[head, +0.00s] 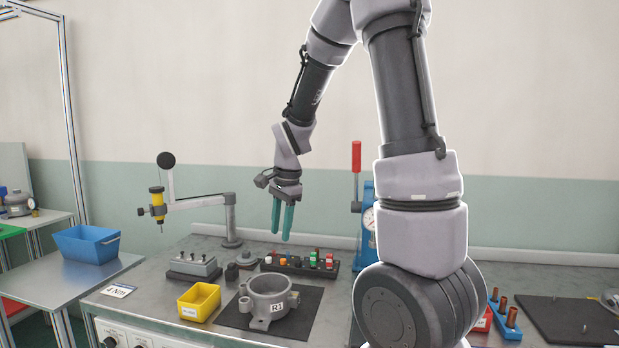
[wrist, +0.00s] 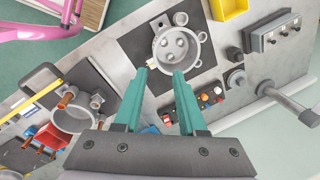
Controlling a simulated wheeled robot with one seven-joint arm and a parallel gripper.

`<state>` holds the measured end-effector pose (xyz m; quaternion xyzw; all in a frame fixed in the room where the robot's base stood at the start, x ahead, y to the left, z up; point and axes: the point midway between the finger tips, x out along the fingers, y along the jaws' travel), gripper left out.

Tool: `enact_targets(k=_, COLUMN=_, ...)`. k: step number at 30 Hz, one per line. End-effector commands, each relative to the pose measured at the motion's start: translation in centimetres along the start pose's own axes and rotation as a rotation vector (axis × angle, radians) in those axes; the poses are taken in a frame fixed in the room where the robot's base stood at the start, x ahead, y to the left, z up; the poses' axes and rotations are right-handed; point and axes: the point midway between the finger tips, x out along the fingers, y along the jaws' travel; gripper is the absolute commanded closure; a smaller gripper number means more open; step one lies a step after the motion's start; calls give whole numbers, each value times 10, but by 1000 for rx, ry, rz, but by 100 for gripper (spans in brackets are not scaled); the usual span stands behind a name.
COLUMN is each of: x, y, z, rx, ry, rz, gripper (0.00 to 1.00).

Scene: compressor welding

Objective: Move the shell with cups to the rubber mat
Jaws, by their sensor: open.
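A grey metal shell (head: 268,297) labelled R3 stands upright on a black rubber mat (head: 308,302). In the wrist view this shell (wrist: 161,50) is seen from above, with several round cup-like shapes inside it. My gripper (head: 282,237) points down, open and empty, above and behind the shell. Its teal fingers (wrist: 164,71) are apart and touch nothing. A second shell (wrist: 72,120) with copper stubs shows in the wrist view; in the head view my arm hides that area. Another dark mat (head: 560,322) lies at the far right.
A yellow bin (head: 199,301) stands close left of the shell. A rack of coloured caps (head: 300,263) lies behind it. A jointed tool arm (head: 200,202) and a blue press with a red handle (head: 367,215) stand at the back. A blue copper-tube holder (head: 506,318) is at right.

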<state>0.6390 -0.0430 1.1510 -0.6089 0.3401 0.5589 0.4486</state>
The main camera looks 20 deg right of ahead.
Motion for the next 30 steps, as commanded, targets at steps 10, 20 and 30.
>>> enact_targets(k=10, x=-140, y=64, z=25, rx=-449, ry=81, rz=-273, gripper=60)
enact_targets(k=20, x=-195, y=124, z=51, rx=-780, ry=251, rz=-397, gripper=60)
enact_targets(k=30, x=-199, y=132, z=55, rx=-828, ry=277, rz=-405, gripper=60)
